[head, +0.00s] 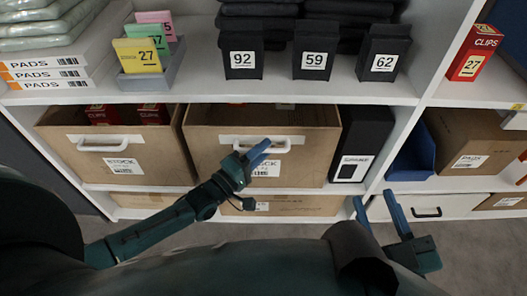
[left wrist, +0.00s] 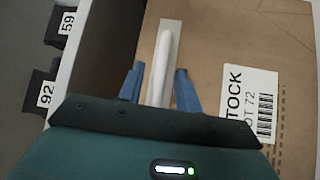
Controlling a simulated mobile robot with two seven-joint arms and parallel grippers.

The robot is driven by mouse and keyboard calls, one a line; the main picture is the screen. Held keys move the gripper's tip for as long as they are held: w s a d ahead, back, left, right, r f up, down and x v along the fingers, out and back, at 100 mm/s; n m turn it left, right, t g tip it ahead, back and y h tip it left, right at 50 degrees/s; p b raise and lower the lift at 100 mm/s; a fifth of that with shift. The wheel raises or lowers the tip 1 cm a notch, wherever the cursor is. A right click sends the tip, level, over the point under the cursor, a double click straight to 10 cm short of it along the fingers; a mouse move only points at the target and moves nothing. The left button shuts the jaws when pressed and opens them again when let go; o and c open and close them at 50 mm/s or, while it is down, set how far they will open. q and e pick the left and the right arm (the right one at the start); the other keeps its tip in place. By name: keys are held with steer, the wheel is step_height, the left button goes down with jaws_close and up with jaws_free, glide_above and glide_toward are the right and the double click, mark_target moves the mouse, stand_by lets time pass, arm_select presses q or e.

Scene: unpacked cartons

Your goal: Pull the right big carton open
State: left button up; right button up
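The right big carton (head: 312,165) is brown and stands on the lower shelf with a white handle (head: 282,145) and a STOCK label on its front. My left gripper (head: 261,151) is at this handle in the head view. In the left wrist view the handle (left wrist: 162,62) runs between the two blue fingers (left wrist: 158,86), with a gap visible on each side, so the gripper is open around it. The carton front (left wrist: 225,45) and its label (left wrist: 250,105) also show there. My right gripper (head: 379,212) is open and empty, low at the right.
The left big carton (head: 140,172) stands beside it, with its own white handle. A black box (head: 360,135) adjoins on the right, then a blue bin (head: 410,160). The shelf above (head: 205,92) holds numbered black boxes. Grey floor (head: 165,222) lies in front.

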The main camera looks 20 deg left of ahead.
arm_select(q)
steer(key=shift+w+d, duration=0.25)
steer(key=shift+w, duration=0.1)
jaws_close()
stand_by(0.5)
